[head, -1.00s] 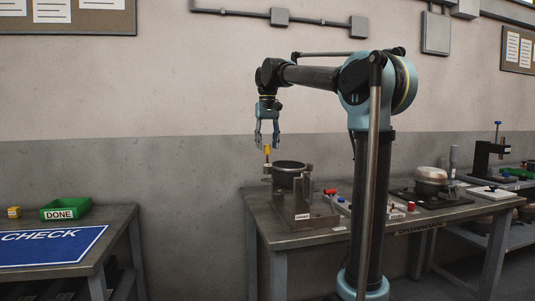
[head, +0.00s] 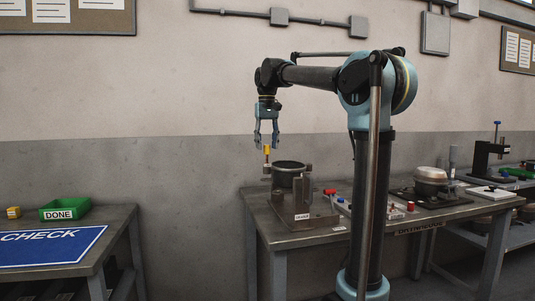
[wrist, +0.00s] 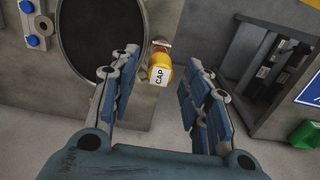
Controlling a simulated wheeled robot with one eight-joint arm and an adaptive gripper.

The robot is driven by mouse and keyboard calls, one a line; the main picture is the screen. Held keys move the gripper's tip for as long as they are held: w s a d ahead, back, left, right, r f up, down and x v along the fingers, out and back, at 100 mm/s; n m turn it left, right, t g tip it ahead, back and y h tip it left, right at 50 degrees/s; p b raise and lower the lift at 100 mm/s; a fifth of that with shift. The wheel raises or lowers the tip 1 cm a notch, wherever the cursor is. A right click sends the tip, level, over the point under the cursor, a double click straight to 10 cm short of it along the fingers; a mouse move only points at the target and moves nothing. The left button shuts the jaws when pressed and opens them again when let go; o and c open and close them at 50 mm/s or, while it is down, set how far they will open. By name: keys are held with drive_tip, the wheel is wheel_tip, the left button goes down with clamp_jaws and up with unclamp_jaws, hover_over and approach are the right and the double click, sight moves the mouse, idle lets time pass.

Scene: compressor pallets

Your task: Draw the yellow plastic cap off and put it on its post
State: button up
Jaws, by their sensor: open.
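The yellow cap (head: 267,149) stands upright on a pipe stub at the left side of the dark round compressor body (head: 289,169). In the wrist view the cap (wrist: 160,75) has a white label reading CAP and lies between and beyond my fingers. My gripper (head: 267,145) points down just above the cap, with its fingers apart. In the wrist view my gripper (wrist: 150,90) is open and empty, and I see no contact with the cap. I cannot make out the cap's post for certain.
The workbench (head: 330,232) carries the fixture, a red-handled tool (head: 330,192) and other parts to the right. A left table (head: 122,222) holds a blue CHECK mat (head: 50,247), a green DONE bin (head: 66,209) and a small yellow block (head: 13,212). A floor gap separates the two tables.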

clamp_jaws()
drive_tip(key=shift+r, duration=0.15)
drive_tip(key=shift+r, duration=2.85)
